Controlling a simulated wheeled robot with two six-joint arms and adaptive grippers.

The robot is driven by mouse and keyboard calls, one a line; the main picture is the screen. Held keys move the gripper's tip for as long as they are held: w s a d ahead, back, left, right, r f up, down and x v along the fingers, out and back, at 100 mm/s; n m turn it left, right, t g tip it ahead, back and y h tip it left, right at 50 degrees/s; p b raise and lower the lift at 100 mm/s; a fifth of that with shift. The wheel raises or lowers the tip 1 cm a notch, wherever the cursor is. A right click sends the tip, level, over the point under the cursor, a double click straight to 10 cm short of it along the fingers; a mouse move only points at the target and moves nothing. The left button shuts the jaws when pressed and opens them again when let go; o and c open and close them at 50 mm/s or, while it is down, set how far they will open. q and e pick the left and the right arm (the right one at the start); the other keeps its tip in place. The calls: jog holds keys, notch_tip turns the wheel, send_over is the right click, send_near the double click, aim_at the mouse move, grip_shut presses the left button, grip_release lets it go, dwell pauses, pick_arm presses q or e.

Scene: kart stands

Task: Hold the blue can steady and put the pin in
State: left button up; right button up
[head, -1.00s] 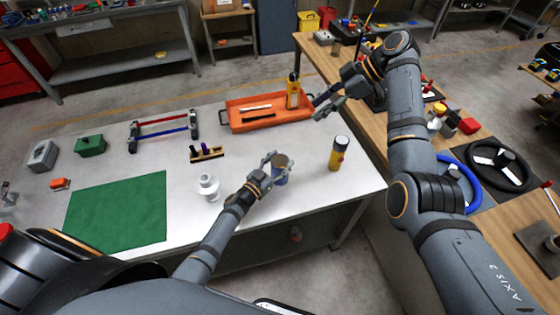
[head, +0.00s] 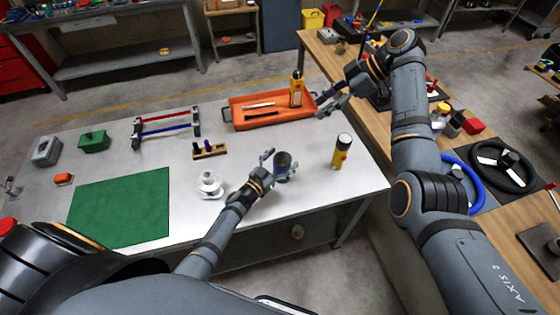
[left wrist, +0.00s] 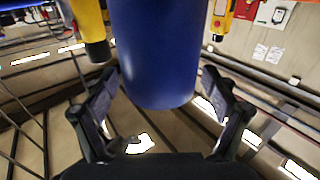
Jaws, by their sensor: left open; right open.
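The blue can (head: 284,172) stands upright on the white table, right of the middle. My left gripper (head: 276,168) is open, with its fingers on either side of the can. In the left wrist view the blue can (left wrist: 152,55) fills the top middle, between the spread fingers (left wrist: 160,110), with small gaps at its sides. A small wooden block (head: 210,154) holds upright dark pins (head: 207,145) at the middle of the table. My right gripper (head: 333,101) is open and empty, above the table's far right edge.
White round parts (head: 210,187) lie left of my left gripper. An orange tray (head: 240,122) with tools is behind. A green mat (head: 120,207) covers the left front.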

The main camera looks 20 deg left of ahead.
pick_arm(q)
jog(key=v, duration=1.2)
